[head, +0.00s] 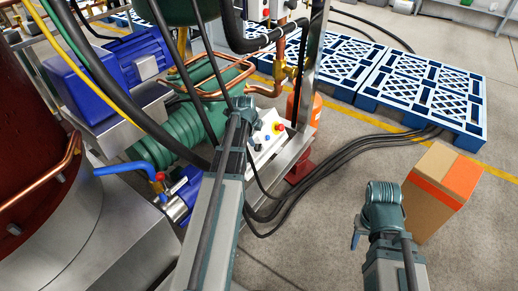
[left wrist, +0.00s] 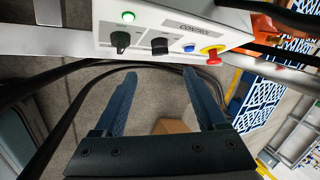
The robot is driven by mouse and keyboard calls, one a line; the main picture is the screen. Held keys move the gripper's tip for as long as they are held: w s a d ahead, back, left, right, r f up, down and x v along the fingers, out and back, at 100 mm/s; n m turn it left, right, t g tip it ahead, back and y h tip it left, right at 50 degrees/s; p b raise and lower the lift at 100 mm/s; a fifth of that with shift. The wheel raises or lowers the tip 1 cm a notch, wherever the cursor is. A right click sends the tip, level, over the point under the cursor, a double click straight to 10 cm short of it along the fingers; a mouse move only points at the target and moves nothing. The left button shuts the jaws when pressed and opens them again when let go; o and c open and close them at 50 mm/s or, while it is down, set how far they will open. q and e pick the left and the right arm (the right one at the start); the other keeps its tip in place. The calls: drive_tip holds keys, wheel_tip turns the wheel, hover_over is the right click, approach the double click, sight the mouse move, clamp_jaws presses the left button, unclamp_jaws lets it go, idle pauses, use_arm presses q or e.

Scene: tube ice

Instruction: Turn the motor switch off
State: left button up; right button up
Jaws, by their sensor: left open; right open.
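A white control panel (left wrist: 170,25) marked CONTROL crosses the top of the left wrist view. It carries a green lit lamp (left wrist: 128,16), a dark green-black rotary knob (left wrist: 120,40), a black rotary knob (left wrist: 159,46), a blue button (left wrist: 189,47) and a red stop button (left wrist: 213,57) on a yellow collar. I cannot read which knob is the motor switch. My left gripper (left wrist: 159,72) is open and empty, its blue fingers just below the knobs, apart from them. In the head view my left wrist partly covers the panel (head: 270,131). My right gripper (head: 356,238) is open, mostly hidden by its wrist.
A cardboard box (head: 436,195) with an orange band stands beside my right arm. Black cables (head: 330,160) run over the floor below the panel. Blue pallets (head: 420,90) lie at the back right. A blue motor (head: 140,60) and pipes crowd the left.

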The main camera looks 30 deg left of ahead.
sight(259, 147)
use_arm(q)
drive_tip(key=b+x, duration=1.1)
drive_tip(key=x, duration=0.2)
drive_tip(key=shift+d, duration=0.1)
clamp_jaws()
